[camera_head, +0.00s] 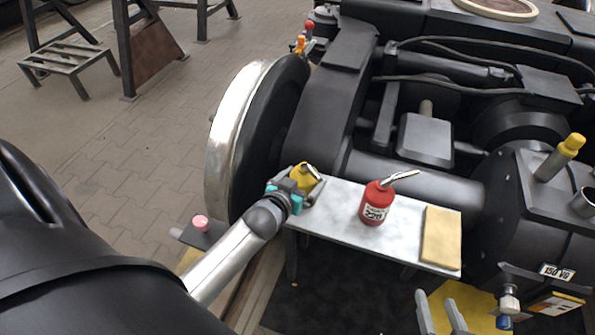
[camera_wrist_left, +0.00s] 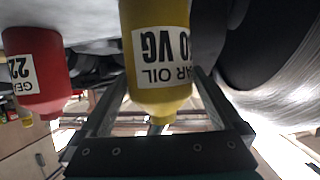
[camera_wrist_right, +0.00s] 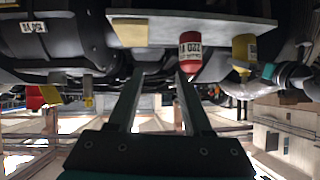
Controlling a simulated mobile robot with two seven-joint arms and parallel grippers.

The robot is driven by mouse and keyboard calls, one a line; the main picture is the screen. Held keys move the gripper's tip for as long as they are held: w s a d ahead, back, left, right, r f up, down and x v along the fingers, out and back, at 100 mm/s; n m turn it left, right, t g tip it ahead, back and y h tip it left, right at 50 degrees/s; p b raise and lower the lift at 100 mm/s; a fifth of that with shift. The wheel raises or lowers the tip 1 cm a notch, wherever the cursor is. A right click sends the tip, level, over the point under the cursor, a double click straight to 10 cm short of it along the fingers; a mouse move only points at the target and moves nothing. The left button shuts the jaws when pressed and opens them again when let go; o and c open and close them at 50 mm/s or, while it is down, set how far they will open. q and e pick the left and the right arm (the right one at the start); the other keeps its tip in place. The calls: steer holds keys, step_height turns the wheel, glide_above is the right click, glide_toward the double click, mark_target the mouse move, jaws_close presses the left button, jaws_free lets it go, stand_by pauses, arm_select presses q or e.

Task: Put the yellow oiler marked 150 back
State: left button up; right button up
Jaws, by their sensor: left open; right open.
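The yellow oiler (camera_head: 307,177) stands upright at the left end of a light metal shelf (camera_head: 335,215), close to the wheel. In the left wrist view it appears inverted, with a label (camera_wrist_left: 163,55) reading "GEAR OIL" and part of a number ending in "0 VG". My left gripper (camera_head: 290,190) is open, with the oiler between its fingers; I cannot tell if they touch it. The oiler also shows in the right wrist view (camera_wrist_right: 243,52). My right gripper (camera_head: 440,310) is open and empty, low in front of the shelf; its fingers show in the right wrist view (camera_wrist_right: 160,80).
A red oiler (camera_head: 376,203) marked 220 stands mid-shelf, and a tan pad (camera_head: 441,237) lies at the right end. A "150 VG" plate (camera_head: 557,272) is on the dark housing at right. The large wheel (camera_head: 240,135) stands close beside my left gripper.

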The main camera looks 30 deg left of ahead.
arm_select(q)
steer(key=shift+s+d+r+p, duration=0.1)
steer(key=shift+s+r+p, duration=0.3)
steer(key=shift+s, duration=0.15)
steer(key=p+v, duration=0.5)
steer(key=v, duration=0.6)
steer(key=s+d+f+m+g+h, duration=0.1)
steer(key=s+d+m+g+h, duration=0.1)
steer(key=s+d+g, duration=0.7)
steer(key=shift+s+d+f+m, duration=0.45)
steer(key=shift+d+m, duration=0.25)
steer(key=shift+d, duration=0.2)
arm_select(e)
steer(key=s+d+f+g+h, duration=0.3)
steer(key=s+d+f+g, duration=0.1)
steer(key=d+g, duration=0.3)
steer(key=shift+s+d+f+m+h, duration=0.2)
steer(key=shift+s+f+m+h, duration=0.1)
steer(key=shift+s, duration=0.4)
